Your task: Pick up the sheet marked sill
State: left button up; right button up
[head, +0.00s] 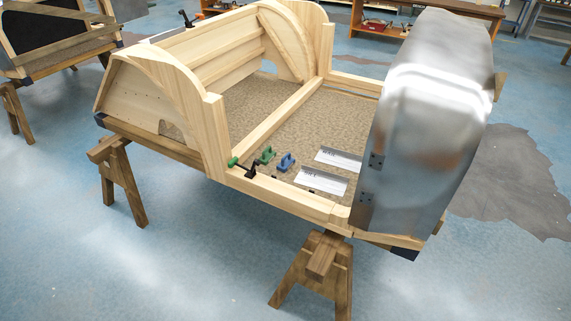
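Two small flat sheets, white with grey parts, lie on the tan floor panel inside the wooden bodyframe. The nearer sheet (322,182) is close to the front rail, and its small dark lettering seems to read "sill", though it is hard to be sure. The farther sheet (338,158) lies just behind it, and its lettering is too small to read surely. The big silver metal panel (425,110) stands close to the right ends of both sheets. Neither of my grippers is in view.
The wooden bodyframe (255,187) rests on trestles (318,270). A green-handled clamp (240,165), a green tool (267,155) and a blue tool (286,162) sit left of the sheets. Another frame (60,38) stands back left. The blue floor in front is clear.

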aim_at(330, 180)
jog(key=i+u, duration=0.35)
jog(key=i, duration=0.25)
jog(key=i+l+u, duration=0.1)
jog(key=i+u, duration=0.25)
jog(key=i, duration=0.25)
